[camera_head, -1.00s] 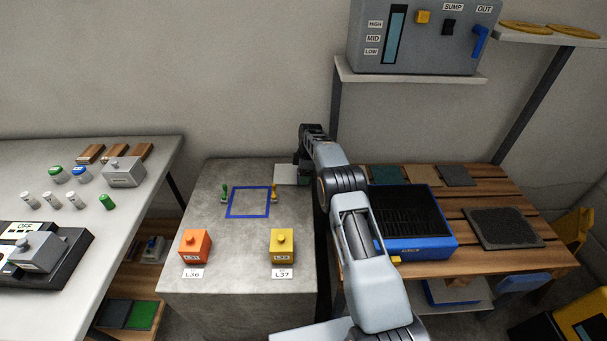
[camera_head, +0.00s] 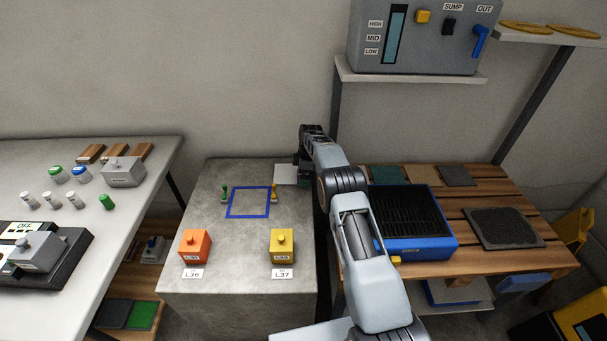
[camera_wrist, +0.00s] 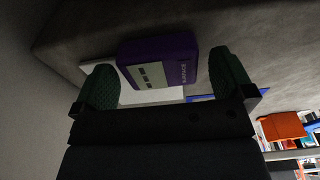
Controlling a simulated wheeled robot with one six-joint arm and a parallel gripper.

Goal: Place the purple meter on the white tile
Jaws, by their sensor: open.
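The purple meter (camera_wrist: 160,60) shows in the wrist view with a pale panel on its face. It lies over part of the white tile (camera_wrist: 145,97). My gripper (camera_wrist: 165,82) is open, with one green fingertip on each side of the meter and a small gap visible at the right finger. I cannot tell whether the left finger touches it. In the head view the white tile (camera_head: 285,174) sits at the back right of the concrete block, and my arm hides the meter there.
The concrete block (camera_head: 215,245) carries a blue square outline (camera_head: 232,214), two small stamp-like pieces (camera_head: 224,193), an orange block (camera_head: 195,246) and a yellow block (camera_head: 282,244). A slatted wooden table (camera_head: 475,240) with a blue tray unit (camera_head: 415,248) stands to the right. A shelf (camera_head: 410,80) hangs above.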

